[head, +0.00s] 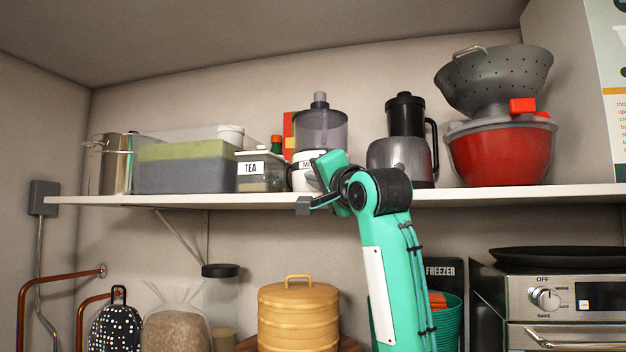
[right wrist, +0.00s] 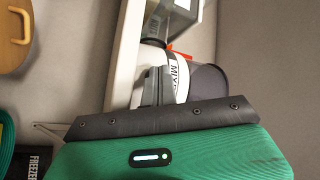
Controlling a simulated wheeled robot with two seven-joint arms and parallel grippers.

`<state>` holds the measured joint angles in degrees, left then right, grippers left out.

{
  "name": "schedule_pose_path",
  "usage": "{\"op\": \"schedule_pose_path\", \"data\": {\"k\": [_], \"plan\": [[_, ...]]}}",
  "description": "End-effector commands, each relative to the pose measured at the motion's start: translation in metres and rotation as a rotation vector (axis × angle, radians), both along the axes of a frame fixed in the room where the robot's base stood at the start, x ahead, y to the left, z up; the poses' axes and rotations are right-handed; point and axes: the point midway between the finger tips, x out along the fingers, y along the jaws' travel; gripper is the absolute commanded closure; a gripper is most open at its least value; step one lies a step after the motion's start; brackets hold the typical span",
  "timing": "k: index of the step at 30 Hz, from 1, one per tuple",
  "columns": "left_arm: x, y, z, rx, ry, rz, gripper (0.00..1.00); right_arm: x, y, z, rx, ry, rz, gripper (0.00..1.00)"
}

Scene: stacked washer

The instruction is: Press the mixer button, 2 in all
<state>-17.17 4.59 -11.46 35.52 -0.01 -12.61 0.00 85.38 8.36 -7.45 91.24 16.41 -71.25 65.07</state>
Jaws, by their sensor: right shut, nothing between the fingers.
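The mixer (head: 320,128) stands on the shelf, with a white base and a clear grey bowl on top. Its label is partly covered by my right gripper (head: 313,178) in the head view. In the right wrist view the mixer's white base (right wrist: 181,88) and the start of its label show just past my fingers (right wrist: 153,88). My right gripper is shut and empty, at the front of the mixer base. I cannot tell whether the fingertips touch it. The mixer button is hidden or too small to make out. My left gripper is not in view.
A clear TEA box (head: 262,185) stands close left of the mixer on the white shelf (head: 500,194). A dark blender (head: 400,152) and a red bowl (head: 499,154) with a colander stand to the right. A yellow tiered container (head: 298,318) is below the shelf.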

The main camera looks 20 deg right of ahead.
Motion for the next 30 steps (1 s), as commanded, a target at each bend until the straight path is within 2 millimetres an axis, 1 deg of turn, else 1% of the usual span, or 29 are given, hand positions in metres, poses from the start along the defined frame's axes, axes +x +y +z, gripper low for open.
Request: {"op": "schedule_pose_path", "data": {"k": [5, 14, 23, 26, 30], "plan": [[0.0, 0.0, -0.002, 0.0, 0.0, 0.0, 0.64, -0.002, 0.001, -0.001, 0.0, 0.0, 0.0, 1.0], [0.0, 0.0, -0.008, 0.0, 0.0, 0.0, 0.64, -0.013, 0.008, -0.001, 0.0, 0.0, 0.0, 1.0], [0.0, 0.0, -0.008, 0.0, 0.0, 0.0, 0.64, -0.013, 0.009, -0.001, 0.0, 0.0, 0.0, 1.0], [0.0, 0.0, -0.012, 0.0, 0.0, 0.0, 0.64, -0.018, 0.012, -0.002, -0.001, -0.001, 0.0, 1.0], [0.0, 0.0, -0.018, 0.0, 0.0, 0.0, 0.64, -0.03, 0.021, -0.003, -0.001, -0.001, 0.001, 1.0]]}}
